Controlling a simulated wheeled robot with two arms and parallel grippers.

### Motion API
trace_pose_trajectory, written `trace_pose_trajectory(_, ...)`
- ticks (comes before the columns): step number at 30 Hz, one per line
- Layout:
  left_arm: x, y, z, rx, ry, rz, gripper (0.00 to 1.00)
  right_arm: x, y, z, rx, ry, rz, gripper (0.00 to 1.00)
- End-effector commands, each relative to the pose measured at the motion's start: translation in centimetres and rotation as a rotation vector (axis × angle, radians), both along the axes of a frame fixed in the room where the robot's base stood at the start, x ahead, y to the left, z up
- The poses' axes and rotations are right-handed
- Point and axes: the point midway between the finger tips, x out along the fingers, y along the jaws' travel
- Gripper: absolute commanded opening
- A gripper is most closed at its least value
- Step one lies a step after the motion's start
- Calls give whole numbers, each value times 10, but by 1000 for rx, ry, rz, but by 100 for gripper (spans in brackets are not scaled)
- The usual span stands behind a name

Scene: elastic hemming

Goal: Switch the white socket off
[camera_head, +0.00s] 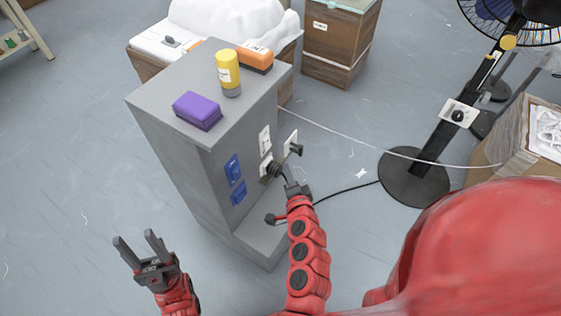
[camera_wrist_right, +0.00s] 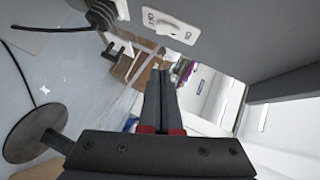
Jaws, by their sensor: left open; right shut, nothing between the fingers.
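On the side of the grey block (camera_head: 190,160) are white plates, an upper one (camera_head: 264,139) and a lower one (camera_head: 266,160) partly hidden by a black plug (camera_head: 274,169). My right gripper (camera_head: 285,175) is shut and empty, close to the plug and lower plate; contact cannot be told. In the right wrist view its fingers (camera_wrist_right: 162,68) are together, below a white plate with a raised rocker (camera_wrist_right: 170,23). The black plug (camera_wrist_right: 101,14) with its cable sits left of that plate there. The switch position is unclear. My left gripper (camera_head: 140,243) is open and empty, left of the block.
Blue sockets (camera_head: 233,168) are on the block's side. A purple box (camera_head: 197,110), a yellow can (camera_head: 228,72) and an orange item (camera_head: 256,58) stand on top. A fan stand (camera_head: 415,180) and cables are to the right.

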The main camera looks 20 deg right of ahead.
Motion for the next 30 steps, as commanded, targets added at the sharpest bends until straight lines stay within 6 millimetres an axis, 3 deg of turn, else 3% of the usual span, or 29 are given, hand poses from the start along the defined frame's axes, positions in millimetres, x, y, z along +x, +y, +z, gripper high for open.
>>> trace_pose_trajectory(14,0,0,-18,0,0,0,50,92,-13,-25,0,0,2,0)
trace_pose_trajectory(21,0,0,-20,0,0,0,50,112,5,-35,-1,-1,1,0)
trace_pose_trajectory(30,0,0,-21,0,0,0,50,116,9,-37,-1,-1,0,0)
